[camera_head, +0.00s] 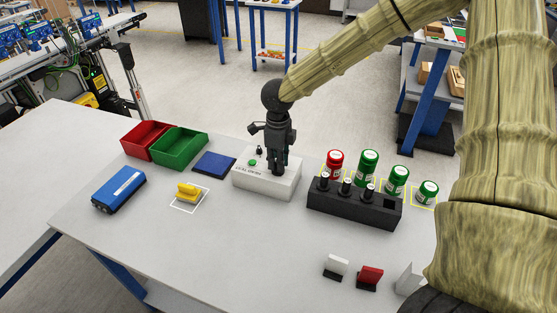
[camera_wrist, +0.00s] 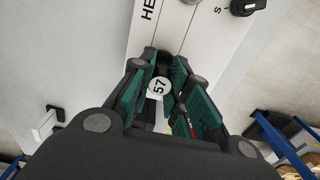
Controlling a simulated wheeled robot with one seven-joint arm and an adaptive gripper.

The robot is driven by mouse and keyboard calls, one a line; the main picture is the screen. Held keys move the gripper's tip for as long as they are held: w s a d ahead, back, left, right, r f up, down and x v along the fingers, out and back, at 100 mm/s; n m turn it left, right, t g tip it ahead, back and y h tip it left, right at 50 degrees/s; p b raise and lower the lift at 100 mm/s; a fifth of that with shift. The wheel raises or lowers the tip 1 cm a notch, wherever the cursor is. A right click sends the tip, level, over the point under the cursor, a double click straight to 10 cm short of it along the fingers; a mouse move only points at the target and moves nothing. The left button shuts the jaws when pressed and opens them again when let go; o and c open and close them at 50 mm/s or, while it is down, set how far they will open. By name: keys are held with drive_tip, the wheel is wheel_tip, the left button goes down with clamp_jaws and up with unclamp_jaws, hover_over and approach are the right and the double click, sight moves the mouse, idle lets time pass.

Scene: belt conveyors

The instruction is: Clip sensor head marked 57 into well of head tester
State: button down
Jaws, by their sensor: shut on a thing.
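The head tester (camera_head: 284,191) is a white box with a green button and a small black knob on top. It also shows in the wrist view (camera_wrist: 172,32) with part of its lettering. My gripper (camera_head: 277,168) points down at the right part of the tester's top. In the wrist view, my gripper (camera_wrist: 165,98) is shut on the sensor head marked 57 (camera_wrist: 158,87), whose round white top sits between the fingers. The well and the lower end of the head are hidden, so I cannot tell how deep the head sits.
A black rack (camera_head: 352,211) holds several dark heads with white tops, right of the tester. Red and green jars (camera_head: 368,166) stand behind it. Left are a green bin (camera_head: 179,149), a red bin (camera_head: 143,138), a blue pad (camera_head: 214,164) and a yellow part (camera_head: 187,192).

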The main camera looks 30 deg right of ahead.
drive_tip(key=c, duration=1.3)
unclamp_jaws()
wheel_tip(320, 180, up, 12)
drive_tip(key=shift+f, duration=0.1)
drive_tip(key=shift+d, duration=0.1)
